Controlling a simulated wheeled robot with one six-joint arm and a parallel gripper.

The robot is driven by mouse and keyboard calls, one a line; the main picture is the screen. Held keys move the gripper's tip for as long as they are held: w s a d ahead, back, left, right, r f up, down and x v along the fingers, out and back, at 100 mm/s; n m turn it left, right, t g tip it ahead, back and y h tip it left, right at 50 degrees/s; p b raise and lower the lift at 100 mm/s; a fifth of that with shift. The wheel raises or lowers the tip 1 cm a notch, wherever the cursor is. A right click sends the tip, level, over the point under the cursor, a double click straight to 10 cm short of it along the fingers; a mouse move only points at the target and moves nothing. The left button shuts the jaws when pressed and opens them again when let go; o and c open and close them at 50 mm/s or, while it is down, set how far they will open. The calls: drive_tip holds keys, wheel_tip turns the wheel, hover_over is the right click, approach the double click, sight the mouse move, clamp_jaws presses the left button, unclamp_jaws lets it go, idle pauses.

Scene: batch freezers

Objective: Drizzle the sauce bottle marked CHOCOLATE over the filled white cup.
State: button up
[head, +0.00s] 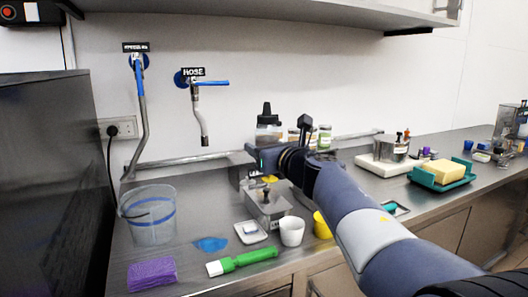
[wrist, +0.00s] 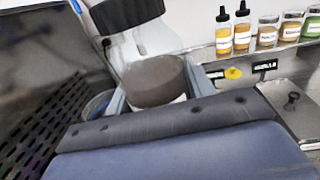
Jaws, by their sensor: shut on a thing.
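My gripper (head: 256,158) is shut on a sauce bottle (head: 268,131) and holds it above the counter, near the back wall. The bottle is roughly upright, with a black nozzle cap, a clear upper part and dark brown sauce below. In the wrist view the brown part of the bottle (wrist: 157,82) sits between the fingers; its label is mostly hidden and I cannot read it. The white cup (head: 291,232) stands on the counter towards the front, below and a little right of my gripper, apart from it. I cannot make out its filling.
A steel box (head: 267,208), a small white dish (head: 250,232) and a yellow cup (head: 322,226) stand close around the white cup. A clear bucket (head: 150,232) stands left. Other sauce bottles (wrist: 232,35) and jars line the back.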

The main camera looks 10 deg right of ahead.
drive_tip(key=s+d, duration=0.2)
drive_tip(key=s, duration=1.3)
